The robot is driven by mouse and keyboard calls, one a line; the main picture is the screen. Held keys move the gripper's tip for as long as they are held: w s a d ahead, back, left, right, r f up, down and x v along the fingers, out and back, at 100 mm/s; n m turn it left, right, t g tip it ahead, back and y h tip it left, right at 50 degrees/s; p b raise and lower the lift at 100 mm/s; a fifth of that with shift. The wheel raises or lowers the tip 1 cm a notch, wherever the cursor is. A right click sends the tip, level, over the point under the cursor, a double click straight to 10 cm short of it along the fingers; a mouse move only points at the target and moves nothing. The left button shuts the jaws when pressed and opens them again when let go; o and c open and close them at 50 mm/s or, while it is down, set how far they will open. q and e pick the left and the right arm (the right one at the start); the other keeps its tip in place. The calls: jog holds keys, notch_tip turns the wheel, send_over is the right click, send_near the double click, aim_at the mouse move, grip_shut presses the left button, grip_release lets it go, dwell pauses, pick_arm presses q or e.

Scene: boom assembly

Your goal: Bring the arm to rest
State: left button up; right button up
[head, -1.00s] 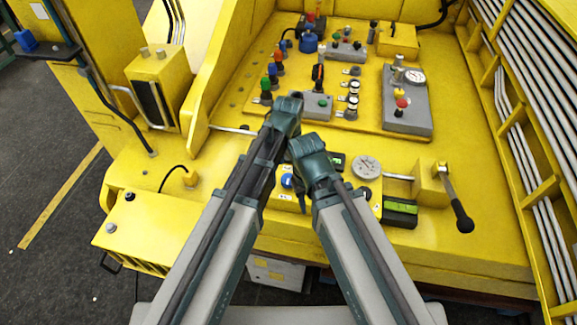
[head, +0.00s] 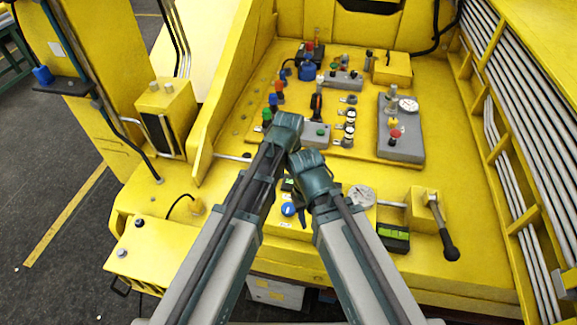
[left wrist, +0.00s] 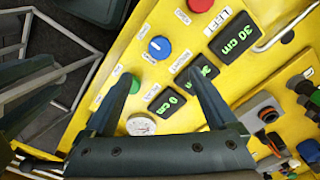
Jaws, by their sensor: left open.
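My left gripper (head: 285,128) is the higher one in the head view; its fingers are hidden beneath its wrist. In the left wrist view its two dark fingers (left wrist: 163,84) are spread wide with nothing between them, above the yellow control panel. My right gripper (head: 305,195) is lower and beside it, over the near panel; its jaw gap is hidden by its own wrist. Both arms reach forward with the wrists close together. The panel's blue knob (left wrist: 160,47), red knob (left wrist: 201,4) and green display (left wrist: 239,40) show clear of the fingers.
A round gauge (head: 361,196) and a black-knobbed lever (head: 448,245) stand right of my right gripper. Beyond my grippers is a raised panel with several buttons, valves and a grey gauge block (head: 400,145). Grey pipes (head: 535,190) line the right side. A yellow box (head: 163,118) stands left.

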pick_arm(q)
jog(key=s+a+n, duration=0.4)
jog(key=a+n, duration=0.2)
jog(key=a, duration=0.3)
jog(key=s+a+n, duration=0.4)
jog(key=a+n, duration=0.2)
jog(key=a, duration=0.2)
jog(key=s+d+f+m+b, duration=0.2)
jog(key=d+f+b, duration=0.3)
jog(key=f+b, duration=0.3)
jog(key=s+d+f+m+y+b, duration=0.1)
jog(key=s+d+f+m+b, duration=0.1)
jog(key=d+f+b, duration=0.4)
jog(key=shift+s+f+b, duration=0.55)
jog(key=shift+f+b, duration=0.3)
jog(key=shift+b, duration=0.1)
